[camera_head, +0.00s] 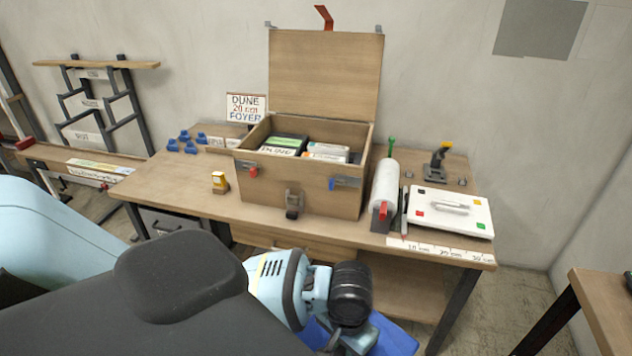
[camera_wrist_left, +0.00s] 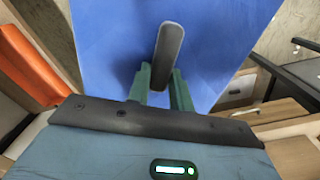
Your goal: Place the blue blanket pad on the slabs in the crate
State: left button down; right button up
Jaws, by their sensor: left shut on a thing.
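The blue blanket pad (camera_wrist_left: 110,40) fills the upper part of the left wrist view, with a dark grey handle (camera_wrist_left: 168,50) standing on it. My left gripper (camera_wrist_left: 162,82) is shut on this handle. In the head view the pad (camera_head: 396,342) shows at the bottom edge, partly hidden by my left arm, in front of the table. The open wooden crate (camera_head: 300,192) stands on the table with its lid (camera_head: 325,75) raised. Inside are slabs: a dark one with a green label (camera_head: 283,142) and pale ones (camera_head: 327,152). My right gripper is not in view.
Right of the crate are a white roll (camera_head: 384,190), a white board with a handle (camera_head: 450,210) and a dark stand with a yellow top (camera_head: 437,165). Blue blocks (camera_head: 187,140) and a small yellow item (camera_head: 220,182) lie left. A sign (camera_head: 246,107) stands behind.

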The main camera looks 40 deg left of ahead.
aim_at(299, 153)
jog(key=j+u, duration=0.2)
jog(key=j, duration=0.4)
jog(key=i+j+u, duration=0.25)
jog(key=j, duration=0.35)
jog(key=k+j, duration=0.05)
jog(key=k, duration=0.05)
